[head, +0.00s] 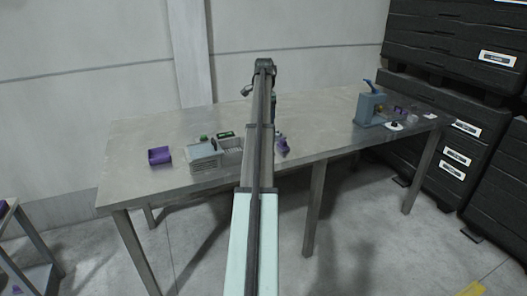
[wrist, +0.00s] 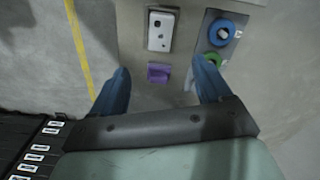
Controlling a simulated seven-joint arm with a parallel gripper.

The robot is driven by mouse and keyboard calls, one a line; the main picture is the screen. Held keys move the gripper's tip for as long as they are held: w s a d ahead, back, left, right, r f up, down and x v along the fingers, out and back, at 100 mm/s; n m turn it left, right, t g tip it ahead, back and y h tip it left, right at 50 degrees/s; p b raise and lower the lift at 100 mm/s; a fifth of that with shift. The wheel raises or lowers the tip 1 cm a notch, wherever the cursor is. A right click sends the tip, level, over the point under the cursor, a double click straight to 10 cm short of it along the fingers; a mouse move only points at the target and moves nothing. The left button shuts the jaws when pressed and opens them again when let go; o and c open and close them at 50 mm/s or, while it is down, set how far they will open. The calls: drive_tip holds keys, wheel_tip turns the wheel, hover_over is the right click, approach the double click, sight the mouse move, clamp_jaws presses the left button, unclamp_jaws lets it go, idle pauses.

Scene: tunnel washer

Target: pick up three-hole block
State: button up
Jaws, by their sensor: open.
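My gripper (wrist: 160,66) is open in the wrist view, its two blue fingers wide apart with nothing held between them. A small purple piece (wrist: 158,72) shows between the fingertips, apart from both. Just above it is a pale block (wrist: 161,31) with small dark spots on a dark backing. I cannot tell for sure which of these is the three-hole block. In the head view my arm hides most of the gripper. A purple piece (head: 282,146) lies on the table just right of my arm, and a purple tray-like piece (head: 159,155) lies at the left.
A blue ring (wrist: 222,32) and a green ring (wrist: 211,60) sit near the right finger. Black crates (head: 440,110) stand at the right.

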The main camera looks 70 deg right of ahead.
wheel_tip(320, 180, down, 14)
drive_tip(key=m, duration=0.3)
drive_tip(key=shift+w, duration=0.1)
drive_tip(key=shift+r, duration=0.1)
drive_tip(key=c, duration=1.4)
